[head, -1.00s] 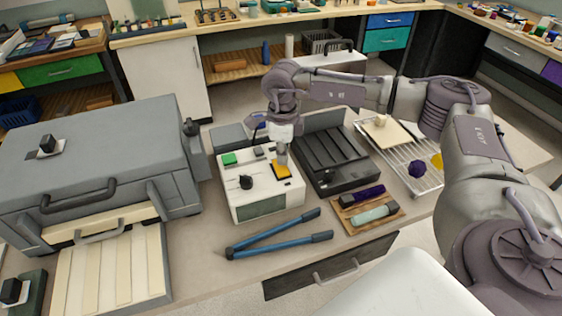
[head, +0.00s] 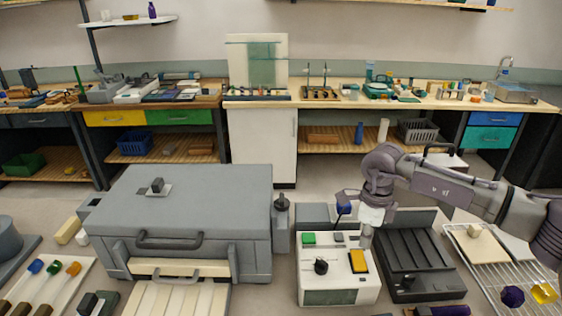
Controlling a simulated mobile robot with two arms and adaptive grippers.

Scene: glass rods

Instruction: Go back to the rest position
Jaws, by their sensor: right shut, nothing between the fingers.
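My right gripper (head: 366,236) comes in from the right and points down, shut and empty. It hangs over the back right part of a white control box (head: 335,287), just behind the yellow switch (head: 358,261) in the picture. I cannot tell whether the fingertips touch the box. A green button (head: 308,238) and a black knob (head: 321,267) are also on its top. My left gripper is not in view.
A big grey kiln-like box (head: 185,205) stands left of the control box. A dark ribbed unit (head: 420,262) and a wire rack (head: 490,275) stand to the right. Rods with coloured ends lie on a white tray (head: 72,285). The floor behind the table is open.

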